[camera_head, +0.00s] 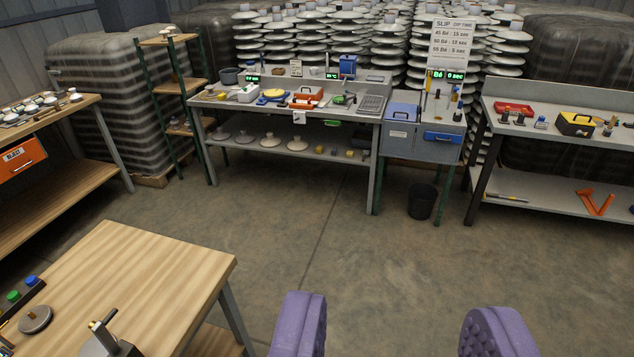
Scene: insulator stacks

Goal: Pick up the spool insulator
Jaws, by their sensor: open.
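My gripper (397,322) shows as two purple padded fingers at the bottom edge, spread wide apart with only floor visible between them. It is open and empty. I cannot pick out the spool insulator for certain. Several small white pieces (75,95) lie on the left bench, too small to identify. Several pale disc-shaped pieces (270,141) sit on the lower shelf of the grey bench (355,118) at the back. All of these are far from my gripper.
A wooden table (130,275) stands near at lower left. A black bin (421,202) is on the floor by a grey cabinet (420,147). A bench (555,135) with tools stands at right. Tall insulator stacks (390,45) line the back. The middle floor is clear.

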